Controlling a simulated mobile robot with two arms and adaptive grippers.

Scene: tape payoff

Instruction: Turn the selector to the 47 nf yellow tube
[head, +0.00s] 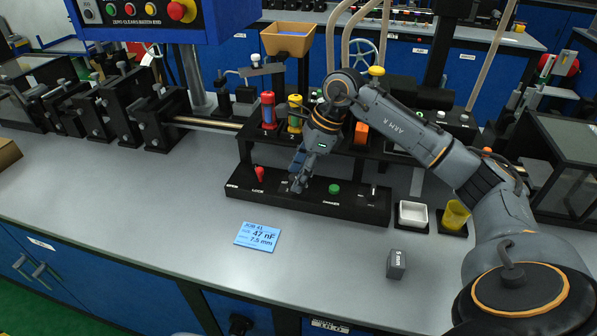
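My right gripper (298,182) reaches down to the black control panel (230,188), between the red lever (259,174) and the green button (334,189). Its fingertips are at the panel's top, where a small control is mostly hidden; I cannot make out the selector knob or its pointer. I cannot tell whether the fingers are shut on it. Behind, a red tube (268,112) and a yellow tube (294,114) stand upright in the rack. A blue job card (257,236) reads 47 nF and 7.5 mm. My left gripper is not in view.
Right of the panel are a white square dish (412,214) and a yellow cup (455,215). A grey block marked 5 mm (396,264) stands nearer the front. Black machine clamps (160,118) line the left. The bench's front left (120,210) is clear.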

